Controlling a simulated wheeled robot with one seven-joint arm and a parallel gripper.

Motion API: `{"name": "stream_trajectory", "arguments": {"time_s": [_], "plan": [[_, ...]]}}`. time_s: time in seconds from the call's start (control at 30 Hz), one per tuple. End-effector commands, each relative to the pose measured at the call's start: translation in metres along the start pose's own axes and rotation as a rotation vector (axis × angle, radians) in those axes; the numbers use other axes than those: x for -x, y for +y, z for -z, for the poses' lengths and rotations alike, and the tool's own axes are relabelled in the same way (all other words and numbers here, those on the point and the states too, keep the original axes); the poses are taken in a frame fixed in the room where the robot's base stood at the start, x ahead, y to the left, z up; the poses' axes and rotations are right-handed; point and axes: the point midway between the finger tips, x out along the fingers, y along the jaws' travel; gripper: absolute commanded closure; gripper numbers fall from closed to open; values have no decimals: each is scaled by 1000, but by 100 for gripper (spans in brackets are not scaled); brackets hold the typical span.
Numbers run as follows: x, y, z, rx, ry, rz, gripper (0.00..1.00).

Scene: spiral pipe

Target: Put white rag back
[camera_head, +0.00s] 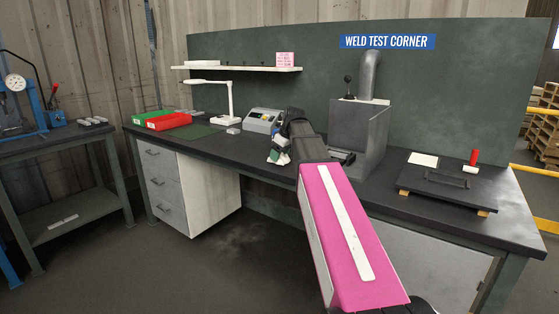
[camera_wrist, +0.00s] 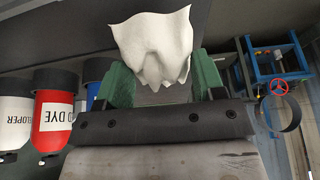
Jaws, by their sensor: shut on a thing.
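The white rag (camera_wrist: 155,45) hangs crumpled between the two green fingers of my gripper (camera_wrist: 162,82) in the wrist view. My gripper is shut on it. In the head view my gripper (camera_head: 279,152) is over the middle of the dark workbench (camera_head: 225,143), partly hidden by my own arm. A little of the white rag (camera_head: 273,158) shows below the fingers there. I cannot tell whether the rag touches the bench top.
A grey instrument (camera_head: 263,121), a white lamp (camera_head: 228,105), and red (camera_head: 168,121) and green (camera_head: 146,117) trays stand left. A grey box with a duct (camera_head: 360,130) stands right of my gripper. The wrist view shows a red dye can (camera_wrist: 55,115) and white developer can (camera_wrist: 15,118).

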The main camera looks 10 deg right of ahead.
Motion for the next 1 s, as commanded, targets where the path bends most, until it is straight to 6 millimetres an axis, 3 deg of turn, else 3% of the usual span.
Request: {"name": "stream_trajectory", "arguments": {"time_s": [0.2, 0.57, 0.6, 0.63, 1.0], "plan": [[-23, -1, -10, -1, 0, 0, 63], [-26, 0, -11, 0, 0, -1, 63], [-25, 0, -10, 0, 0, -1, 24], [-25, 0, -10, 0, 0, -1, 15], [-22, 0, -9, 0, 0, -1, 12]]}}
